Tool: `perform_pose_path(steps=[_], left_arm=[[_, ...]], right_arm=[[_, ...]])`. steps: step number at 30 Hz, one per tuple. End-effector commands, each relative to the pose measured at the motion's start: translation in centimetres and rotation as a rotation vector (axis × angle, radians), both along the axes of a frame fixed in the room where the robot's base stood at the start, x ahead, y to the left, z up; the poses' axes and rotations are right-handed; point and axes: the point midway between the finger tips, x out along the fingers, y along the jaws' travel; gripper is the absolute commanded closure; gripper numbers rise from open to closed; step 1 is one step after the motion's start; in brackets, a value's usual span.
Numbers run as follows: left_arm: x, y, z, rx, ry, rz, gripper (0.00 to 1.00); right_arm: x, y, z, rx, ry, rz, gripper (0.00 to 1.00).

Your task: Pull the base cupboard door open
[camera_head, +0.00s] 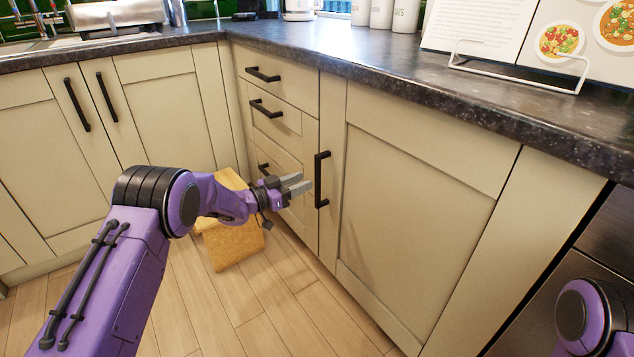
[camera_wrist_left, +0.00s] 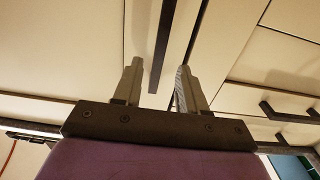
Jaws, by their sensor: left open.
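The base cupboard door (camera_head: 415,195) is a cream panel right of the drawers, and it is shut. Its black vertical bar handle (camera_head: 321,180) is on the door's left side. My left gripper (camera_head: 298,184) is open just left of the handle, its fingers pointing towards it. In the left wrist view the open fingers (camera_wrist_left: 160,85) are spread, and the dark handle (camera_wrist_left: 162,45) shows between and beyond them. The gripper does not appear closed on the handle. Only a purple part of my right arm shows at the lower right; its gripper is out of view.
Several drawers with black handles (camera_head: 263,75) are left of the door. A double cupboard (camera_head: 90,130) stands further left. The dark worktop (camera_head: 400,75) overhangs the door and carries a recipe stand (camera_head: 520,70). A yellowish block-like object (camera_head: 235,245) is on the wooden floor behind my left arm.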

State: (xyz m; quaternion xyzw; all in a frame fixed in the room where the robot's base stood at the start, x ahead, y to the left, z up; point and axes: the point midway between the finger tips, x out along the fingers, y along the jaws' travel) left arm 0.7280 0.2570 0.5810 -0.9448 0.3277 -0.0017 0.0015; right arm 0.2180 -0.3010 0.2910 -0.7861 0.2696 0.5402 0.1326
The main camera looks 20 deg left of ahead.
Motion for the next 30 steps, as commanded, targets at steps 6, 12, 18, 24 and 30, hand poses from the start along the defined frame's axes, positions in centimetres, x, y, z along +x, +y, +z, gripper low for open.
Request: perform_pose_path(steps=[6, 12, 18, 24, 30], left_arm=[[3.6, -3.0, -0.4, 0.000, -0.001, -0.001, 0.58], [4.9, -3.9, -0.2, -0.002, 0.001, 0.003, 0.58], [5.0, -3.7, -0.1, -0.002, 0.003, 0.005, 0.58], [5.0, -3.7, -0.1, -0.002, 0.003, 0.006, 1.00], [4.9, -3.7, -0.1, -0.002, 0.003, 0.008, 1.00]], right_arm=[[0.0, 0.0, -1.7, 0.000, 0.000, 0.000, 0.57], [0.0, 0.0, -2.0, 0.000, 0.000, 0.000, 0.57], [0.0, 0.0, -2.0, 0.000, 0.000, 0.000, 0.57], [0.0, 0.0, -2.0, 0.000, 0.000, 0.000, 0.57], [0.0, 0.0, -1.9, 0.000, 0.000, 0.000, 0.57]])
